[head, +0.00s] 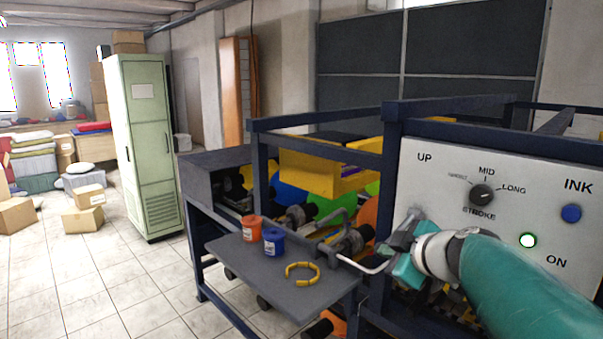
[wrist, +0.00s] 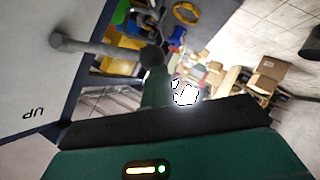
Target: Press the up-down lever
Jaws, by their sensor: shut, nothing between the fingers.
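The white control panel (head: 432,190) with the UP label stands at the right in the head view. The up-down lever is a grey rod with a dark round knob (wrist: 152,56) in the wrist view; it sticks out from the panel (wrist: 35,60). Its grey base also shows on the panel's left side in the head view (head: 414,214). My gripper (head: 406,268) is shut and empty, close to the lever below the UP label. In the wrist view a teal finger (wrist: 156,90) appears right by the knob. I cannot tell whether they touch.
A grey shelf (head: 245,258) holds an orange ink cup (head: 252,229), a blue ink cup (head: 273,241) and a yellow ring (head: 301,273). Blue frame bars (head: 393,130) stand left of the panel.

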